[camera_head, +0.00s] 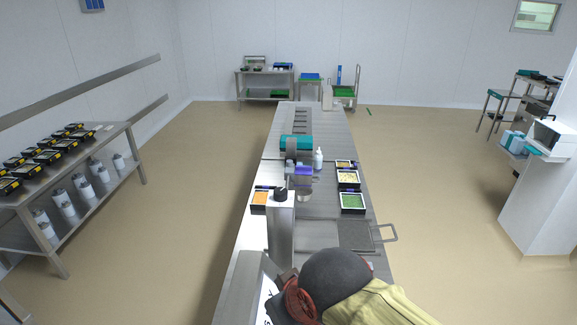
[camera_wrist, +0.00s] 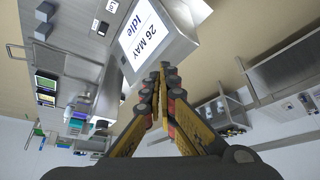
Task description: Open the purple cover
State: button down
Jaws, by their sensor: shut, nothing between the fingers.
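A small purple piece (camera_head: 304,171), which looks like the cover, sits on the grey machine in the middle of the line in the head view. It is small there, and I cannot tell whether it is open or shut. My gripper (camera_wrist: 162,70) shows in the wrist view with its yellow fingers together and nothing between them. It is near a grey box with a display (camera_wrist: 150,38) reading "26 MAY Idle", apart from the purple piece. In the head view my arm fills the bottom, and the fingers cannot be made out.
Filled trays (camera_head: 352,202) line the right side of the conveyor (camera_head: 312,235). A grey post (camera_head: 281,230) stands in front of the purple piece. A white bottle (camera_head: 318,158) and a teal block (camera_head: 296,143) are beyond. A side shelf (camera_head: 95,160) stands left; floor is free on both sides.

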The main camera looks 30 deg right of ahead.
aim_at(299, 169)
jog(key=k+l, duration=0.15)
jog(key=k, duration=0.25)
jog(key=k+l, duration=0.1)
jog(key=k, duration=0.3)
jog(key=k+l, duration=0.15)
jog(key=k, duration=0.25)
jog(key=k+l, duration=0.1)
jog(key=l, duration=0.85)
jog(key=k+l, duration=0.15)
jog(key=l, duration=0.85)
jog(key=i+l, duration=0.25)
jog(key=l, duration=0.15)
jog(key=i+l, duration=0.25)
jog(key=l, duration=0.15)
jog(key=i+l, duration=0.2)
jog(key=l, duration=0.2)
jog(key=i+l, duration=0.25)
jog(key=l, duration=0.15)
jog(key=i+l+u, duration=0.1)
jog(key=i+l, duration=0.15)
jog(key=l, duration=0.15)
jog(key=i+l, duration=0.25)
jog(key=i, duration=0.2)
jog(key=i+l, duration=0.25)
jog(key=i, duration=0.2)
jog(key=i+l, duration=0.25)
jog(key=i, duration=0.25)
jog(key=i+l, duration=0.2)
jog(key=i, duration=0.25)
